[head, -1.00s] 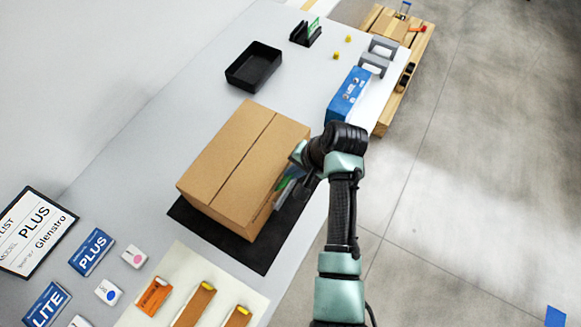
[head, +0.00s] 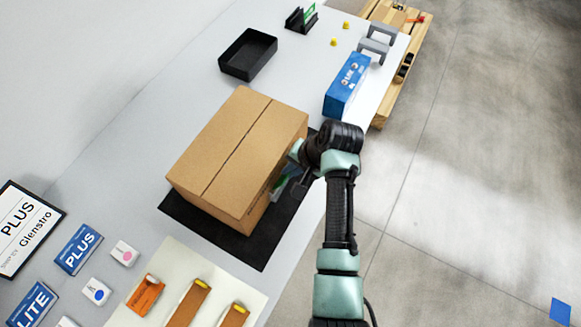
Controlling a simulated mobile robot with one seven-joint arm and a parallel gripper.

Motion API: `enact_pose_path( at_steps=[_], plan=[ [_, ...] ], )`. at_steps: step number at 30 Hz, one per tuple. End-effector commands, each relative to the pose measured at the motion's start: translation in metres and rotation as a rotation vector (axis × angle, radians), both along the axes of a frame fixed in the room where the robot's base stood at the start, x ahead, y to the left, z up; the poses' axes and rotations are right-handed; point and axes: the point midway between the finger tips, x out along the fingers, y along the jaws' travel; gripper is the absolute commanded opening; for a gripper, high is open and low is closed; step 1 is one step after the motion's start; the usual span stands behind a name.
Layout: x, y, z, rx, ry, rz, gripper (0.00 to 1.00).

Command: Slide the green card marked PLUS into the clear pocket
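The cardboard box (head: 225,165) stands on a black mat (head: 275,240). My gripper (head: 287,186) is low at the right side of the box, partly hidden behind my own wrist. A small green patch, seemingly the green card (head: 280,183), shows between my gripper and the box side. Its print cannot be read. Whether my fingers are shut on it, or it touches the box, is too small to tell. I cannot make out the clear pocket. Another green card (head: 310,11) stands in a black holder (head: 299,20) at the far end.
A black tray (head: 248,54) lies behind the box. A blue box (head: 347,86) and grey brackets (head: 377,42) stand near the table's right edge. Blue PLUS (head: 79,249) and LITE cards, small tiles and orange parts lie at the front left. Open floor is at right.

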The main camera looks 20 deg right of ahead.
Motion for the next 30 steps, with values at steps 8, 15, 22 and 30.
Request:
enact_pose_path(
  at_steps=[8, 15, 22, 30],
  plan=[
    [-0.0001, -0.0001, 0.0, 0.0, 0.0, 0.0, 0.0],
    [-0.0001, 0.0, -0.0006, 0.0, 0.0, 0.0, 0.0],
    [-0.0002, 0.0002, -0.0038, 0.001, 0.001, 0.0, 0.0],
    [-0.0002, 0.0001, -0.0078, 0.001, 0.001, 0.0, 0.0]
  ],
)
